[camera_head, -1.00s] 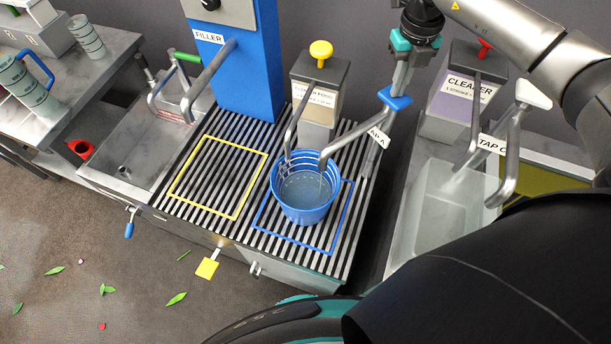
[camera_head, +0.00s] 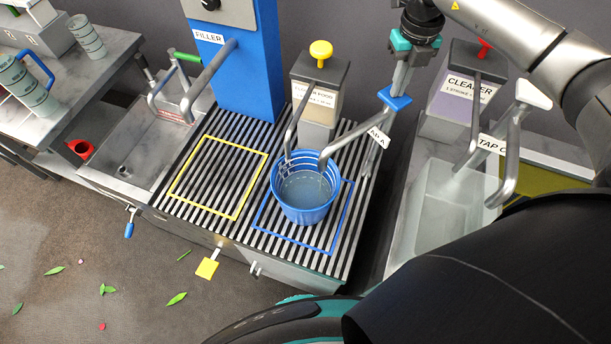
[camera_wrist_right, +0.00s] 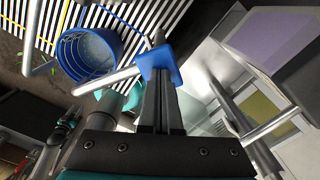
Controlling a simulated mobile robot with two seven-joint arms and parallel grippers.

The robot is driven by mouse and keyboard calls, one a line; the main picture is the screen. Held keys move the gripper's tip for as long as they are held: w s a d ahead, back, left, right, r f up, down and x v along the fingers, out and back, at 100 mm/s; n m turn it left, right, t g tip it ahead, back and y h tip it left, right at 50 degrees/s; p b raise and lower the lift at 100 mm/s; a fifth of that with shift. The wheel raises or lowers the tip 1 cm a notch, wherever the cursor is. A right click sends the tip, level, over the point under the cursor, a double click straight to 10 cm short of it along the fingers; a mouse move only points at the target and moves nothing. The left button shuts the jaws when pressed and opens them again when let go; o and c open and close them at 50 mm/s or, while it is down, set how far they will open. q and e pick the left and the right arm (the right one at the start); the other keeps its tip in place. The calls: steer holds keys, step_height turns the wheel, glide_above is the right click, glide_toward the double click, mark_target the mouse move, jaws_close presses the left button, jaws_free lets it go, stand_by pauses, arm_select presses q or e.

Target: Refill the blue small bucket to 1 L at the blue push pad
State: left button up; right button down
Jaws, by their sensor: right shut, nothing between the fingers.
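The blue small bucket (camera_head: 304,208) stands upright inside the blue outline on the slatted grate, under the spout of tap A (camera_head: 345,140). Bluish water (camera_head: 304,188) covers its inside, with dashed marks on the wall; I cannot read the level. No clear stream falls from the spout. The blue push pad (camera_head: 393,99) is on tap A. My right gripper (camera_head: 401,82) is shut and empty, its tips at the pad, seemingly touching it. The wrist view shows the pad (camera_wrist_right: 161,62) at the fingertips and the bucket (camera_wrist_right: 88,70) beyond.
A flower food dispenser (camera_head: 318,100) with a yellow knob stands behind the bucket. The blue filler column (camera_head: 247,75) is left of it, above an empty yellow outline (camera_head: 178,196). A cleaner dispenser (camera_head: 462,100), another tap and a sink (camera_head: 412,225) are at the right.

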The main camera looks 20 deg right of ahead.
step_height(320, 180, up, 6)
steer(key=p, duration=0.5)
steer(key=shift+r, duration=0.2)
steer(key=shift+f, duration=0.1)
